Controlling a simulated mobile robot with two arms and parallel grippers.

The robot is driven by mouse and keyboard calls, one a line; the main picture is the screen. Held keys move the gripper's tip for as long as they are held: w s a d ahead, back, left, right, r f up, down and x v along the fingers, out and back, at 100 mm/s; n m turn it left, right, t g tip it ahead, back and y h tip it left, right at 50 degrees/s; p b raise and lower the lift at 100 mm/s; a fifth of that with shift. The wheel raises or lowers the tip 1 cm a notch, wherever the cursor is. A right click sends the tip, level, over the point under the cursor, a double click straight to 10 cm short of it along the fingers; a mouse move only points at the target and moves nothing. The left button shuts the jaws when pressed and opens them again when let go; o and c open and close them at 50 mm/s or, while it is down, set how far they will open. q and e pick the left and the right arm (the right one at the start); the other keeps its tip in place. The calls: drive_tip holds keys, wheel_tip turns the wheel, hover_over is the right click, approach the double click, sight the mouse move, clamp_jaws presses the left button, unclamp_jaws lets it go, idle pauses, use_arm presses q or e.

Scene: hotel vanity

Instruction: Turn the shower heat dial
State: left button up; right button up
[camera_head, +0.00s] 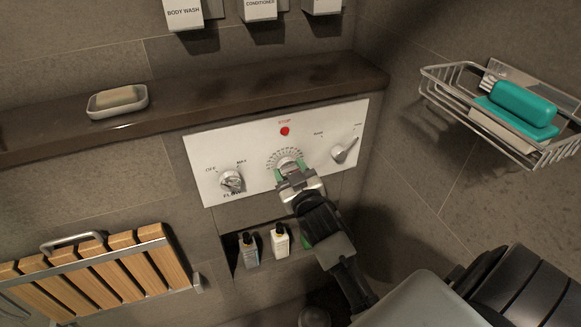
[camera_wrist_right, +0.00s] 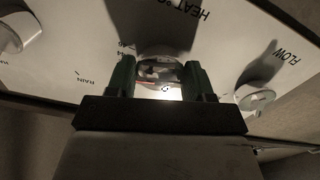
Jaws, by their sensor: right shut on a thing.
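The shower control panel (camera_head: 212,158) is a white plate on the tiled wall. Its heat dial (camera_head: 288,160) is in the middle, ringed by fine marks below a red spot. My right gripper (camera_head: 290,176) is at this dial and hides its lower part. In the right wrist view the two green fingers of my right gripper (camera_wrist_right: 159,80) stand on either side of the shiny dial (camera_wrist_right: 158,70), shut on it. "HEAT" lettering shows upside down there. My left gripper is not in view.
The flow dial (camera_head: 231,181) is left on the panel; a lever knob (camera_head: 345,149) is right. A ledge (camera_head: 240,92) with a soap dish (camera_head: 118,101) runs above. A niche with two bottles (camera_head: 280,240) lies below. A wire basket (camera_head: 470,98) is right, a wooden slatted seat (camera_head: 118,270) lower left.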

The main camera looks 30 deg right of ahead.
drive_tip(key=n+p, duration=0.2)
drive_tip(key=n, duration=0.2)
drive_tip(key=shift+r+p, duration=0.15)
drive_tip(key=shift+p, duration=0.15)
drive_tip(key=n+p, duration=0.1)
drive_tip(key=n, duration=0.3)
drive_tip(key=shift+d+p, duration=0.1)
drive_tip(key=shift+p, duration=0.2)
drive_tip(key=o, duration=0.9)
drive_tip(key=shift+o, duration=0.2)
drive_tip(key=v, duration=1.1)
drive_tip(key=shift+b, duration=0.45)
